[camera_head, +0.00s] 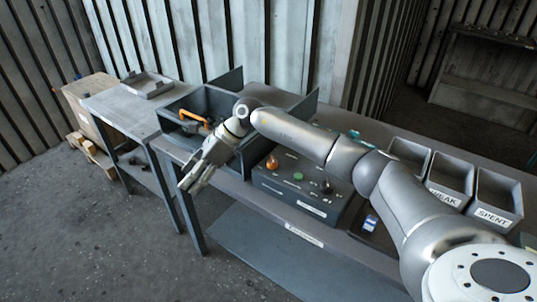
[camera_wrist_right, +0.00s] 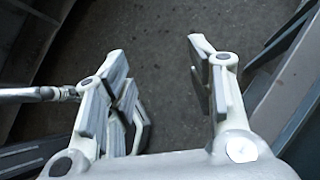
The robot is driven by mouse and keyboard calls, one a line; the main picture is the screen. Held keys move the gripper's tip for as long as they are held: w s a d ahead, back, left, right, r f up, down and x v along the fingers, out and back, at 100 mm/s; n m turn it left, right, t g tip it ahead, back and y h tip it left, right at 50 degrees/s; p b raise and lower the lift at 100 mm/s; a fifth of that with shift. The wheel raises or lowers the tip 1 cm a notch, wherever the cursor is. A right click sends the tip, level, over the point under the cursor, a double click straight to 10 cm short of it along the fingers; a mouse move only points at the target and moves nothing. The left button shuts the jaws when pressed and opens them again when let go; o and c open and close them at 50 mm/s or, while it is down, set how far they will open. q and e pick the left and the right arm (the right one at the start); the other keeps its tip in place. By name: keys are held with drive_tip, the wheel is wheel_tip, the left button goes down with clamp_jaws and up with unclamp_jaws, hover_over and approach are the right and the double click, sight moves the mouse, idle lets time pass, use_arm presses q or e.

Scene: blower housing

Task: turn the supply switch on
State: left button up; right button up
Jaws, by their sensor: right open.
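A dark grey control box (camera_head: 300,197) sits on the bench in the head view. Its sloped top carries an orange knob (camera_head: 272,162), a green button (camera_head: 298,177) and a small dark switch (camera_head: 326,187). The labels are too small to read, so I cannot tell which control is the supply switch. My right gripper (camera_head: 190,178) is left of the box, beyond the bench's front edge, pointing down and apart from the controls. The right wrist view shows this gripper (camera_wrist_right: 158,62) open and empty above the floor. My left gripper is not in view.
An open grey bin (camera_head: 208,97) holding an orange-handled item stands behind my right gripper. Several labelled bins (camera_head: 497,195) stand at the right. A side table (camera_head: 115,103) with a tray is at the left. A metal rod (camera_wrist_right: 30,93) shows beside my gripper's left finger.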

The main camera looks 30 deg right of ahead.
drive_tip(key=d+r+n+g+h, duration=0.1)
drive_tip(key=d+h, duration=0.1)
drive_tip(key=d, duration=0.4)
drive_tip(key=d+r+h, duration=0.2)
drive_tip(key=d+h, duration=0.1)
drive_tip(key=d, duration=0.3)
drive_tip(key=g+h, duration=0.1)
drive_tip(key=h, duration=0.3)
approach(272, 159)
drive_tip(key=f+p, duration=0.1)
drive_tip(key=f, duration=0.1)
drive_tip(key=f+p, duration=0.1)
drive_tip(key=f, duration=0.2)
drive_tip(key=f+p, duration=0.1)
drive_tip(key=f, duration=0.2)
drive_tip(key=shift+w+d, duration=0.15)
drive_tip(key=shift+d, duration=0.15)
drive_tip(key=shift+f, duration=0.55)
drive_tip(key=c, duration=1.1)
drive_tip(key=shift+o, duration=0.2)
